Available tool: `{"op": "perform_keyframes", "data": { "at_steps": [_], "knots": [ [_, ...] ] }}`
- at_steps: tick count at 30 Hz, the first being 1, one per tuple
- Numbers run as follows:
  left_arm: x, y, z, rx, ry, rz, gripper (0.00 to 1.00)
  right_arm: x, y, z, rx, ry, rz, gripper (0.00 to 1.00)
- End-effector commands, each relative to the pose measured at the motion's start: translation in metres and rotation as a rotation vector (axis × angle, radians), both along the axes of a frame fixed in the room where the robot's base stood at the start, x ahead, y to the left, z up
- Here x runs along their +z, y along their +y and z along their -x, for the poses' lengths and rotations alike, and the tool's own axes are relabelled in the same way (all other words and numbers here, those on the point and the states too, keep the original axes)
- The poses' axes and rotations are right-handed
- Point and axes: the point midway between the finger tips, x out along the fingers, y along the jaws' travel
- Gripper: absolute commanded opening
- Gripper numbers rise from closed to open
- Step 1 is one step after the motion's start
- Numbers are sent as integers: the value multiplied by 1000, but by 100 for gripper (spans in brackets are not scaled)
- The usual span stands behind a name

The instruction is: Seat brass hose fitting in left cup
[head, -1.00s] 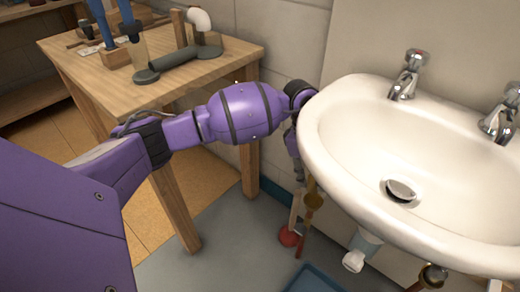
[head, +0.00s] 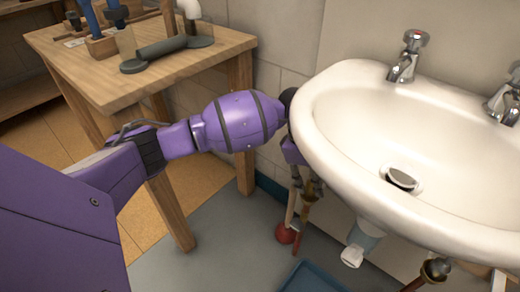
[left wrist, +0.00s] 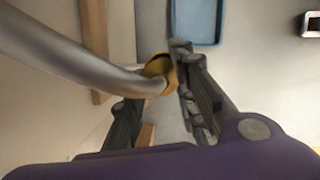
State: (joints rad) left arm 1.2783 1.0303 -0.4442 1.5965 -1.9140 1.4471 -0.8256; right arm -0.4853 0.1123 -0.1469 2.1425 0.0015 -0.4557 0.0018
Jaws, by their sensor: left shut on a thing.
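My left gripper (head: 302,184) is under the left rim of the sink, partly hidden by it, with its fingers pointing down. In the left wrist view, a grey hose (left wrist: 75,57) comes in from the left and ends at a brass-coloured piece (left wrist: 158,66) between the fingers. I take this to be the brass hose fitting, though the hose hides part of it. In the head view a small brass part (head: 309,196) shows by the fingertips, above a copper pipe (head: 301,224). I cannot tell whether this is fitting or left cup, nor whether they touch.
The white sink (head: 335,150) overhangs the work spot. A second brass cup (head: 435,270) sits on a pipe to the right. A white drain pipe (head: 352,256), a red plunger (head: 286,235) and a blue tray (head: 312,278) are nearby. A wooden table (head: 165,70) stands left.

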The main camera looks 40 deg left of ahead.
Motion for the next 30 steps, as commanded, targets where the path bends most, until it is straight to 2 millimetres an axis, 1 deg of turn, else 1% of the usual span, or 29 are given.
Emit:
{"op": "perform_keyframes", "data": {
  "at_steps": [1, 4, 14, 15, 19, 27, 30],
  "knots": [
    [-5, 0, 0, 0, 0, -1, 0, -3, 0, 0, 2, 2, 0, 0],
    [-9, 1, 0, 1, 0, -1, 0, -3, -1, -1, 9, 1, 2, 0],
    [-10, 1, -1, 2, -1, -2, 0, -1, -2, -6, 20, -8, 4, 0],
    [-10, 1, -1, 2, -1, -2, 29, -1, -2, -6, 20, -8, 4, 0],
    [-9, 1, -1, 2, -1, -2, 47, -2, -2, -5, 17, -6, 3, 0],
    [-10, 1, -1, 2, -1, -3, 48, -5, -2, -3, 10, 1, 3, 0],
    [-6, 2, -1, 2, -2, -3, 48, -4, -1, -4, 8, -1, 2, 0]
  ]
}}
